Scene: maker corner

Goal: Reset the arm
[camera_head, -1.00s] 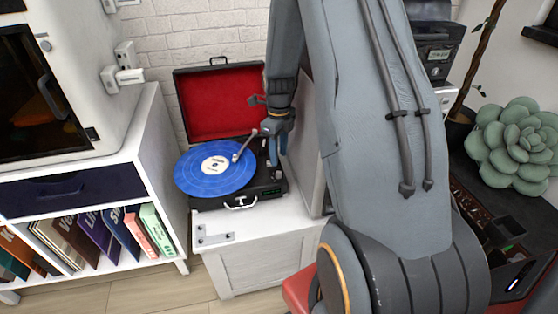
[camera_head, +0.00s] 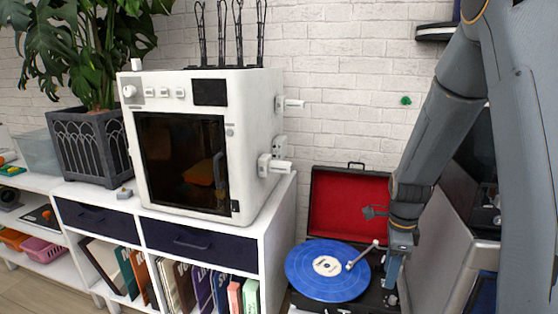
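My arm (camera_head: 440,110) reaches down from the upper right in the head view. My gripper (camera_head: 391,278) points down at the right side of the open record player, close to its tonearm (camera_head: 362,255). I cannot tell whether it touches the player, and its fingers are too small and dark to show whether they are open or shut. The record player has a raised red-lined lid (camera_head: 345,205) and a blue record (camera_head: 318,285) on its platter. The tonearm lies over the record's right part. The player's front edge is cut off by the frame.
A white cabinet machine (camera_head: 205,140) with a dark glass door stands left of the player on a shelf unit (camera_head: 275,225) with books. A potted plant (camera_head: 90,140) is farther left. A grey panel (camera_head: 455,235) stands close right of my gripper. The brick wall is behind.

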